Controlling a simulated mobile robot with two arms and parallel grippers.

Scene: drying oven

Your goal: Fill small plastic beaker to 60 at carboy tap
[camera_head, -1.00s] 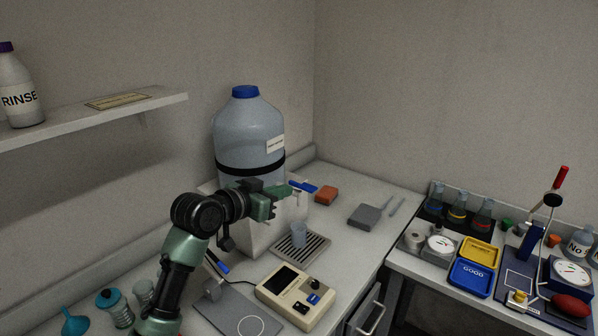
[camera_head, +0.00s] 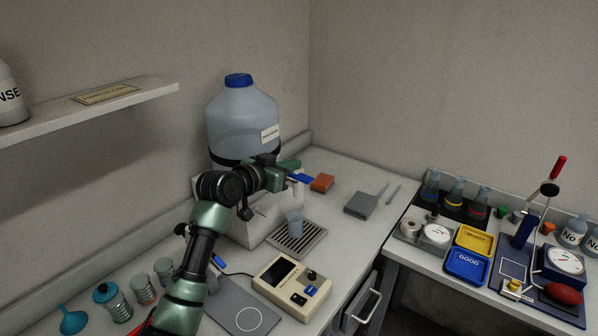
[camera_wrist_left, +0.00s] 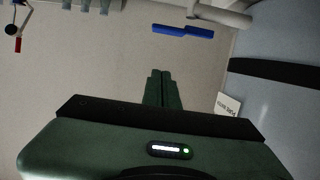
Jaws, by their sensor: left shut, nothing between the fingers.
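The carboy (camera_head: 240,122), a large translucent bottle with a blue cap, stands on a white block at the back of the bench. Its tap has a blue lever (camera_head: 301,178), which also shows in the left wrist view (camera_wrist_left: 183,30). The small plastic beaker (camera_head: 294,222) stands upright on the drip tray (camera_head: 312,240), below the tap. My left gripper (camera_head: 290,165) is shut and empty, close beside the blue lever; in the wrist view its closed fingers (camera_wrist_left: 163,88) are apart from the lever. My right gripper is not in view.
A beige instrument (camera_head: 292,280) and a grey plate (camera_head: 245,318) lie in front of the tray. An orange block (camera_head: 322,183) and a grey block (camera_head: 361,203) lie behind it. Jars and a teal funnel (camera_head: 73,320) stand at the left. A shelf (camera_head: 90,110) juts out above.

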